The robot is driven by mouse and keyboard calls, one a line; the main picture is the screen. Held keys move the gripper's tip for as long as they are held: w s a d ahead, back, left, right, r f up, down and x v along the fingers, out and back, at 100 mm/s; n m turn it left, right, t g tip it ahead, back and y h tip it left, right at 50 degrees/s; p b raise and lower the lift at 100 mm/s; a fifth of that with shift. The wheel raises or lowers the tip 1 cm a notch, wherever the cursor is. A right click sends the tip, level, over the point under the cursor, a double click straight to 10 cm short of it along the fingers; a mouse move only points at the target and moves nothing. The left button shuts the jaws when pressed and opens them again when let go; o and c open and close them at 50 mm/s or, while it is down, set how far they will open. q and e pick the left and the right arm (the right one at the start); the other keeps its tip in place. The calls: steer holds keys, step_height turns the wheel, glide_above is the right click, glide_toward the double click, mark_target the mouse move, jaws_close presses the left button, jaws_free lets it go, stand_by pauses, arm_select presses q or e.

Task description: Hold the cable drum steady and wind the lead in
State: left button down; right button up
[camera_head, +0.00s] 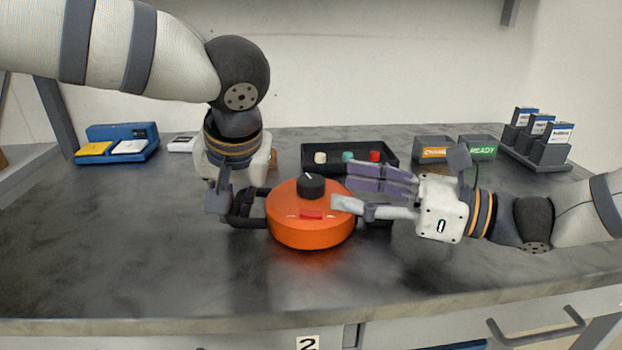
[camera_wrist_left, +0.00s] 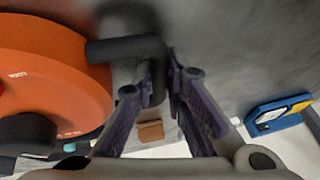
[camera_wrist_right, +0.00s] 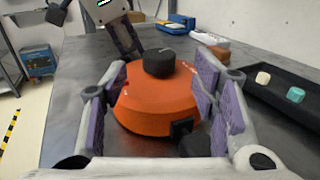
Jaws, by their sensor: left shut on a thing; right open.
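The orange cable drum (camera_head: 300,232) stands on the grey bench with a black knob (camera_head: 311,187) on top and a dark bar handle at its left side. My left gripper (camera_head: 240,212) is shut on this handle (camera_wrist_left: 125,48), as the left wrist view shows. My right gripper (camera_head: 352,190) is open beside the drum's right side, its fingers pointing at the knob. In the right wrist view the drum (camera_wrist_right: 155,108) and knob (camera_wrist_right: 158,63) show between the open fingers, not gripped. I cannot make out the lead.
Behind the drum lies a black tray (camera_head: 312,150) with several small coloured pieces. A blue case (camera_head: 125,135) is at the back left. Grey bins (camera_head: 478,147) and a rack of boxes (camera_head: 548,152) are at the back right. The front of the bench is clear.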

mark_target(324, 183)
steer(key=x, duration=0.7)
steer(key=shift+c, duration=0.6)
